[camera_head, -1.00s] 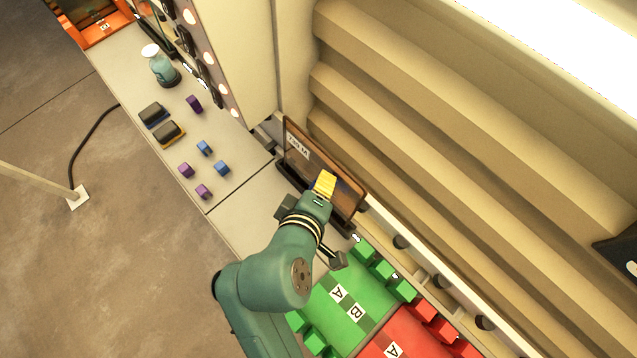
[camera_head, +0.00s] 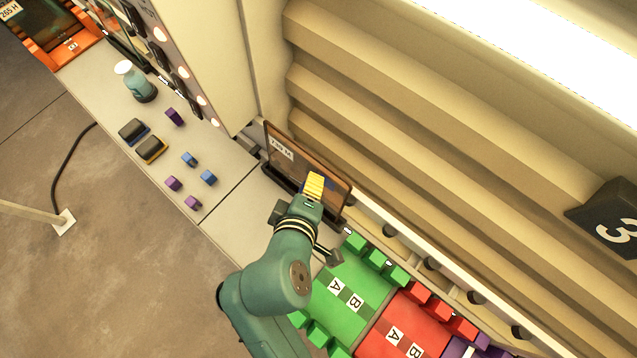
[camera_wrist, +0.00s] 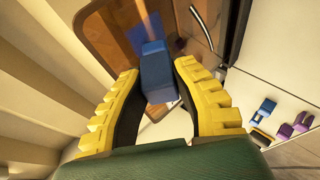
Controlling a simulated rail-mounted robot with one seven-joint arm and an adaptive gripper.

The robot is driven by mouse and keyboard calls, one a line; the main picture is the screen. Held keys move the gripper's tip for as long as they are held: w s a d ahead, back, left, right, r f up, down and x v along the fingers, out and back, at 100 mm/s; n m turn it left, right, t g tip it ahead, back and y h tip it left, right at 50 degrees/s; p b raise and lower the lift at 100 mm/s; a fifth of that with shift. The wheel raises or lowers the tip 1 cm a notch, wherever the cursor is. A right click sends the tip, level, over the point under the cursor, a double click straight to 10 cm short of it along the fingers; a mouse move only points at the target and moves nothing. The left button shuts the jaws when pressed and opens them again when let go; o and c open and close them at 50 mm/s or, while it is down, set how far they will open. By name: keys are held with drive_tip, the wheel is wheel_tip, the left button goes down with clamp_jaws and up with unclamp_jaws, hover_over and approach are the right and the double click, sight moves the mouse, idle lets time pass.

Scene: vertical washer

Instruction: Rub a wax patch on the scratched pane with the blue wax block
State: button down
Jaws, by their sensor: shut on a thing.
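The pane (camera_head: 284,158) is a brown, see-through panel standing upright in a dark frame at the back of the bench, with a white label. In the wrist view the pane (camera_wrist: 108,30) fills the upper middle. My gripper (camera_head: 314,184) has yellow ribbed fingers and is close in front of the pane's right part. In the wrist view its fingers are shut on the blue wax block (camera_wrist: 157,74), whose far end points at the pane. A translucent blue streak (camera_wrist: 148,14) shows on the pane just beyond the block. I cannot tell whether the block touches the glass.
Small blue blocks (camera_head: 208,178) and purple blocks (camera_head: 173,184) lie on the bench at left, beside two dark pads (camera_head: 151,148) and a spray bottle (camera_head: 138,84). Green (camera_head: 345,298) and red (camera_head: 408,328) racks stand at lower right. A ribbed wall rises behind the pane.

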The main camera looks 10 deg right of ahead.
drive_tip(key=shift+w+a, duration=0.3)
drive_tip(key=s+a, duration=0.4)
drive_tip(key=shift+a+r, duration=0.25)
drive_tip(key=shift+r, duration=0.15)
drive_tip(key=shift+s+a+r, duration=0.2)
drive_tip(key=shift+s+a, duration=0.75)
drive_tip(key=shift+a, duration=0.15)
idle(0.4)
